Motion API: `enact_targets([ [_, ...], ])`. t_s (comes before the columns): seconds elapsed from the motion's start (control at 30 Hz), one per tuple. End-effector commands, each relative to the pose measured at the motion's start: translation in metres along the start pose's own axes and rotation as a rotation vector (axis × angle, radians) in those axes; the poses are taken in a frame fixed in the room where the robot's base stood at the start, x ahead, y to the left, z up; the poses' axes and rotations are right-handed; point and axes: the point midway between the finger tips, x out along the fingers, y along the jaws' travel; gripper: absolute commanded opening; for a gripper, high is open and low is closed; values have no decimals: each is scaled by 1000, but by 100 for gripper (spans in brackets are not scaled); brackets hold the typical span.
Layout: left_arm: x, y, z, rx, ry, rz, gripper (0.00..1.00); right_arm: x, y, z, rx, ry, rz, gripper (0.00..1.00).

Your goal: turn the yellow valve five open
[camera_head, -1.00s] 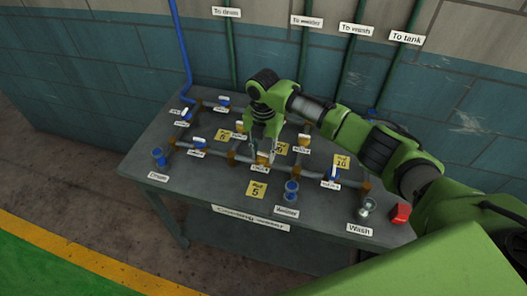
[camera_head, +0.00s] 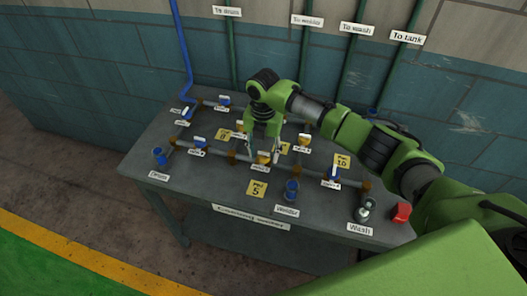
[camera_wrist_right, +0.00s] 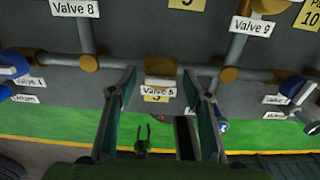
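The yellow valve five (camera_head: 262,158) sits on the front pipe of the table, behind the yellow card marked 5. In the right wrist view its yellow body (camera_wrist_right: 160,68) is in the centre, with a white "Valve 5" label below. My right gripper (camera_head: 264,152) is over it, pointing down; in the wrist view its two fingers (camera_wrist_right: 159,75) are spread, one on each side of the valve, with visible gaps. Whether a fingertip touches it I cannot tell. A small two-pronged shape low in the wrist view may be my left gripper; it is too small to judge.
Several blue and yellow valves stand close around on the pipes, including valve 8 (camera_wrist_right: 88,62) and valve 9 (camera_wrist_right: 230,75). A red object (camera_head: 401,212) is at the table's right front.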

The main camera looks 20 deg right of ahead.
Motion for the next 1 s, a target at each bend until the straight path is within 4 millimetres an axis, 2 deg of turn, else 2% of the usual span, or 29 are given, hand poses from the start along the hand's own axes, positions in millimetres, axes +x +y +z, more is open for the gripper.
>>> enact_targets([
  [0.17, 0, -1, 2, -1, -2, -2, 40, -3, 0, 1, 2, -2, 1, 45],
  [0.27, 0, -1, 2, -1, -1, -1, 40, -12, 0, 2, 2, -3, 1, 45],
  [0.7, 0, 0, 0, 0, 0, 0, 40, -98, 1, 1, 0, -3, 2, 45],
  [0.83, 0, 0, 0, 0, 0, 0, 40, -113, 1, 0, 1, -2, 0, 45],
  [1.0, 0, 0, 0, 0, 0, 0, 40, -120, 0, 0, 0, -1, 0, 45],
])
